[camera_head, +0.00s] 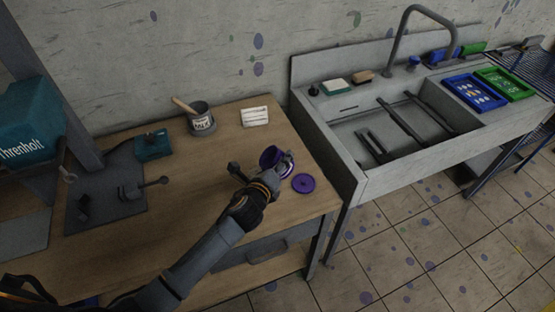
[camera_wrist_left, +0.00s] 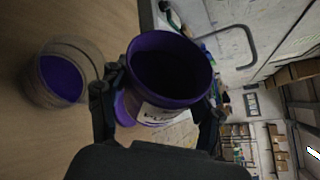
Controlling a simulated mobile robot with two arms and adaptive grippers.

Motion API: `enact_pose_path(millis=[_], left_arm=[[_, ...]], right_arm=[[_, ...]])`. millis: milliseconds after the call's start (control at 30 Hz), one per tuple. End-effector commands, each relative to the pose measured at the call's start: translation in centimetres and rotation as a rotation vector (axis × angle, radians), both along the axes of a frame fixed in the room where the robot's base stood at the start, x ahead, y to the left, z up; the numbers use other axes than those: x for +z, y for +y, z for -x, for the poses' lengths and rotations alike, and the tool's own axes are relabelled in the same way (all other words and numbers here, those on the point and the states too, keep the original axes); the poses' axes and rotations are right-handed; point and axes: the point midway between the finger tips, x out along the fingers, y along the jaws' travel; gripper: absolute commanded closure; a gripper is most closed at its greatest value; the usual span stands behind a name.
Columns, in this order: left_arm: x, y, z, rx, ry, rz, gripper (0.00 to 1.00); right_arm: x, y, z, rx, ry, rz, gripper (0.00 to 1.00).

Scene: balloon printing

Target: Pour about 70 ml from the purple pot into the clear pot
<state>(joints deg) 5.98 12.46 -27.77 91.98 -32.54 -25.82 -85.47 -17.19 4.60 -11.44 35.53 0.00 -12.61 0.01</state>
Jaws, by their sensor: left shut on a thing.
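The purple pot (camera_head: 270,157) is open and tilted, its dark mouth turned to the left in the head view. My left gripper (camera_head: 273,178) is shut on it near the table's front right. In the left wrist view the purple pot (camera_wrist_left: 168,75) sits between the fingers, with a partly hidden white label. The clear pot (camera_wrist_left: 62,72) is beside it at the left of that view, with a purple layer inside. I cannot make out the clear pot surely in the head view. A purple lid (camera_head: 303,183) lies flat right of the gripper. My right gripper is out of view.
A grey pot with a stick (camera_head: 202,120) stands at the table's back, near a white card (camera_head: 255,116). A teal box (camera_head: 152,146) and a dark plate (camera_head: 100,190) are at the left. The sink (camera_head: 380,140) adjoins the table's right edge.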

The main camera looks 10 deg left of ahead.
Motion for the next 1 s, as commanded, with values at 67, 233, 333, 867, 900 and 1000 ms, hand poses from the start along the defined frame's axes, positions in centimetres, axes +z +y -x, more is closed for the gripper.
enact_pose_path(millis=[67,233,333,867,900,1000], left_arm=[[0.0,0.0,0.0,0.0,-0.001,0.001,0.75],[0.4,0.0,0.0,-0.001,0.006,-0.051,0.75],[0.6,0.1,0.0,-0.001,0.019,-0.141,0.75],[-0.1,0.3,0.0,-0.001,0.039,-0.3,0.75],[0.0,0.3,0.0,0.001,0.042,-0.317,0.75],[0.1,0.5,0.0,0.0,0.052,-0.401,0.75]], right_arm=[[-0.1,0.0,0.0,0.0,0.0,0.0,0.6],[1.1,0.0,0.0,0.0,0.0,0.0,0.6],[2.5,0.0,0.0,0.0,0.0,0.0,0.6],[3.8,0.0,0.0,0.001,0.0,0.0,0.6],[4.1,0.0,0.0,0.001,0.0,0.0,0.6],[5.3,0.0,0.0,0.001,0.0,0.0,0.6]])
